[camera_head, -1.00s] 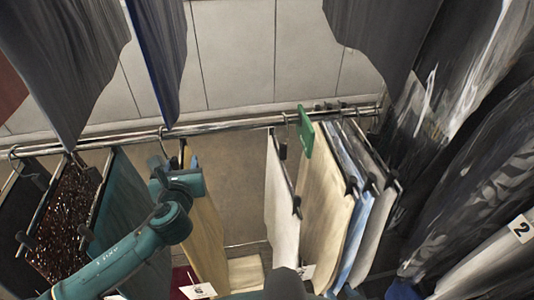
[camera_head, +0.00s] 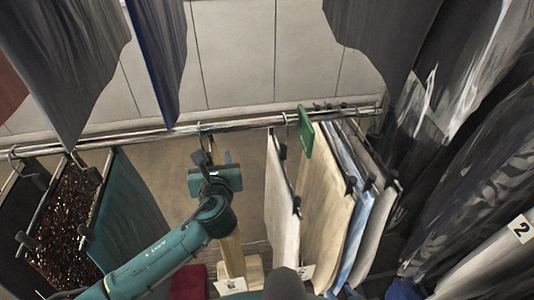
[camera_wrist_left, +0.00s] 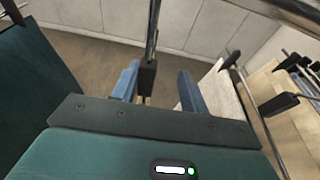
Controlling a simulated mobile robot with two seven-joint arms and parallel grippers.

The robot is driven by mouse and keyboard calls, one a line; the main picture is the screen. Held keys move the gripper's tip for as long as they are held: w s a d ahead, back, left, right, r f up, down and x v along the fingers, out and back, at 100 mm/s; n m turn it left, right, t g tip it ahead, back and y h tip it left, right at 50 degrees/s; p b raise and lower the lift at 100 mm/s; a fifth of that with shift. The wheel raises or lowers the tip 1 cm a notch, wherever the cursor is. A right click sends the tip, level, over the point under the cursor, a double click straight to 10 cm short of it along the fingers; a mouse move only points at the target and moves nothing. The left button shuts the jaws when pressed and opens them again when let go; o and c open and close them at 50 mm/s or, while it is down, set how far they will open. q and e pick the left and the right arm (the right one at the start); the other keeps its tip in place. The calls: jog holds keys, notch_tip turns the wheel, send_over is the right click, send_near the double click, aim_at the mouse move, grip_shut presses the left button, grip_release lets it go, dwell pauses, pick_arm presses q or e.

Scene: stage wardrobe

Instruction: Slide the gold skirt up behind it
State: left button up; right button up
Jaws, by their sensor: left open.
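The gold skirt (camera_head: 231,252) hangs on its hanger from the rail (camera_head: 240,124), mostly hidden behind my left arm in the head view. My left gripper (camera_head: 214,163) is at the top of this skirt, just below the rail. In the left wrist view its two blue fingers (camera_wrist_left: 160,88) are apart, with the dark hanger stem and clip (camera_wrist_left: 148,75) between them. I cannot tell whether either finger touches the hanger. A pale skirt (camera_head: 281,205) hangs to the right, with a gap between them. My right gripper is not in view.
A green divider (camera_head: 305,137) sits on the rail by a cream garment (camera_head: 325,205), with blue and grey garments beyond. A teal garment (camera_head: 125,215) and a brown sequinned one (camera_head: 66,215) hang at the left. The rail is bare between the gold and pale skirts.

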pick_arm(q)
jog(key=w+d, duration=0.2)
jog(key=d, duration=0.7)
jog(key=shift+d, duration=0.35)
dwell(0.7)
jog(key=f+v, duration=0.3)
jog(key=v, duration=0.9)
jog(key=shift+s, duration=0.55)
jog(key=shift+d, duration=0.1)
